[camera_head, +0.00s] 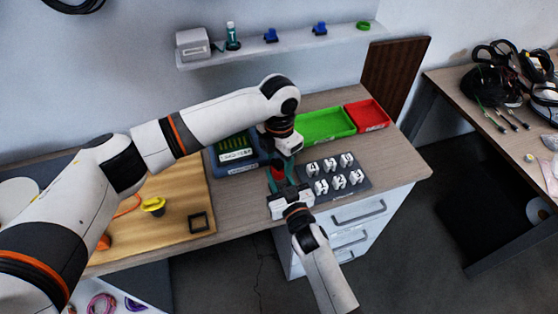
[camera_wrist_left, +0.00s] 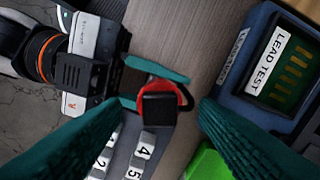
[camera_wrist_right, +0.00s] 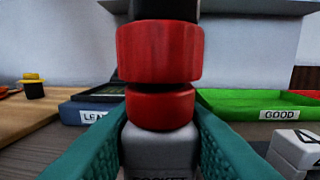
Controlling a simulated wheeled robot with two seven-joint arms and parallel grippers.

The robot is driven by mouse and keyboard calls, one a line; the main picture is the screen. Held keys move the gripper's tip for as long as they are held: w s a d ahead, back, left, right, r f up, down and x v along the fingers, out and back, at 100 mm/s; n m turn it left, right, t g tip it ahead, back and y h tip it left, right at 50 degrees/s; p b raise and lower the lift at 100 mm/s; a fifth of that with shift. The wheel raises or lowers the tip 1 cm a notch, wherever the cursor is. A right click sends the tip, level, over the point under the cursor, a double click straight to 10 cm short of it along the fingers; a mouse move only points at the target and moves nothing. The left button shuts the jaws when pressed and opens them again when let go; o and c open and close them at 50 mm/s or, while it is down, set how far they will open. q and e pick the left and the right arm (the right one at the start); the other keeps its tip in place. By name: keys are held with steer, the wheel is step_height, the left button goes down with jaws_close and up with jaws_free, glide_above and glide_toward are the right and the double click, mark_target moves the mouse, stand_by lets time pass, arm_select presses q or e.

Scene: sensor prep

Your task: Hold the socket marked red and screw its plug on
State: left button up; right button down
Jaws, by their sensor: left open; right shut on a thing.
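The socket (camera_wrist_right: 158,150) is a pale grey block with a red collar, upright between the teal fingers of my right gripper (camera_wrist_right: 155,150), which is shut on it. The plug (camera_wrist_right: 160,52), a wide red ring with a black top, stands upright on the socket, in line with it. A thin dark band shows between the two red parts; I cannot tell how far it is screwed on. In the left wrist view the plug's black square top (camera_wrist_left: 158,110) lies between the spread fingers of my left gripper (camera_wrist_left: 160,125). That gripper is open above the plug, touching nothing visible.
A dark rack (camera_head: 360,183) of numbered white blocks stands right of the grippers. The blue lead test box (camera_head: 237,168) is to the left. A green tray (camera_head: 325,137) and red tray (camera_head: 384,122) lie behind. The table's front edge is close to my right gripper.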

arm_select(q)
step_height(320, 180, up, 3)
steer(key=shift+f, duration=0.15)
steer(key=shift+c, duration=0.4)
